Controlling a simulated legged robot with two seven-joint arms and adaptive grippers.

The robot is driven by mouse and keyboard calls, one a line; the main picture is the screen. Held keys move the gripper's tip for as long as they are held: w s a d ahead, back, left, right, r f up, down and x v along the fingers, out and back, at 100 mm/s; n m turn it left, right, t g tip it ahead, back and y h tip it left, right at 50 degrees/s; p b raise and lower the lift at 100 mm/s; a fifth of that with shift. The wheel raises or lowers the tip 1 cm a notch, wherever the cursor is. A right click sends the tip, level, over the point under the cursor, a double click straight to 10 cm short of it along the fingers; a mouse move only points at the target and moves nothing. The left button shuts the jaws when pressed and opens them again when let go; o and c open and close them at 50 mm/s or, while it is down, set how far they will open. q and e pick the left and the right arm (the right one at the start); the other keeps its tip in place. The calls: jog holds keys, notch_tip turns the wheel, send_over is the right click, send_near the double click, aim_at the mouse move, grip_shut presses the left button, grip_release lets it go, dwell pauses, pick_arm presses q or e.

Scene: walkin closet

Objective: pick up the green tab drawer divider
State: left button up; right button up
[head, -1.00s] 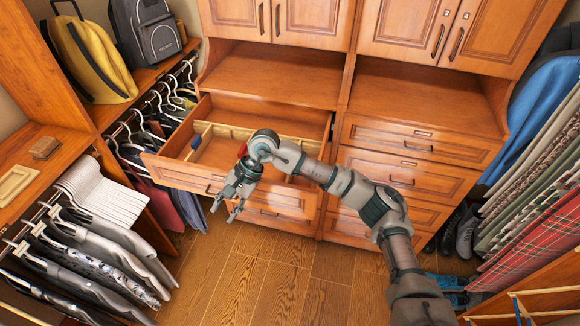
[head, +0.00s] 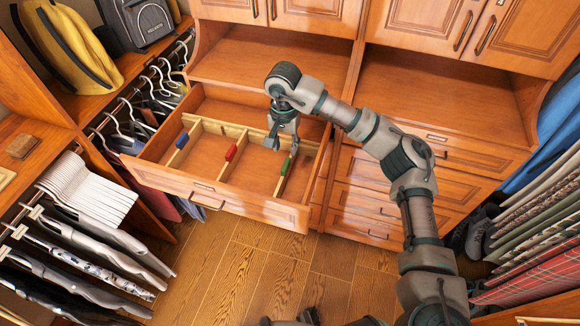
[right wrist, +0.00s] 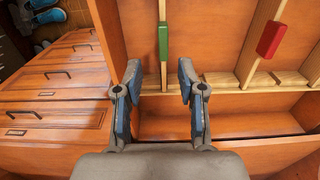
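The green tab divider (head: 285,166) stands in the right part of the open drawer (head: 250,204). In the right wrist view its green tab (right wrist: 163,42) lies ahead of the fingertips, on a thin wooden strip running away from me. My right gripper (head: 283,141) is above the drawer, just behind the green tab in the head view. It is open and empty, its two fingers (right wrist: 158,77) apart on either side of the divider's line. The tab is not between the fingers. My left gripper is not clearly in view.
A red tab divider (head: 231,153) and a blue tab divider (head: 182,140) stand further left in the drawer. A light wooden crosspiece (head: 213,126) runs along the dividers' back ends. Closed drawers (head: 368,200) are to the right.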

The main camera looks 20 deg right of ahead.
aim_at(287, 167)
jog(key=f, duration=0.3)
jog(key=a+f, duration=0.1)
jog(key=f, duration=0.2)
jog(key=shift+s+a+f, duration=0.1)
jog(key=shift+a+f, duration=0.05)
jog(key=shift+a, duration=0.05)
jog(key=f, duration=0.1)
jog(key=d+f, duration=0.1)
jog(key=f, duration=0.1)
jog(key=shift+d+f, duration=0.2)
jog(key=shift+d, duration=0.1)
jog(key=shift+d+f+p, duration=0.3)
jog(key=shift+d+f, duration=0.15)
jog(key=f, duration=0.1)
jog(key=a+f, duration=0.1)
jog(key=f, duration=0.1)
jog(key=w+f, duration=0.1)
jog(key=shift+a+f+p, duration=0.15)
jog(key=shift+a+p, duration=0.15)
jog(key=shift+a, duration=0.3)
jog(key=shift+d, duration=0.45)
jog(key=c, duration=0.7)
jog(key=shift+d, duration=0.25)
grip_shut()
pick_arm(q)
jog(key=s, duration=0.1)
jog(key=s+f, duration=0.1)
jog(key=s, duration=0.1)
pick_arm(e)
jog(key=shift+f, duration=0.1)
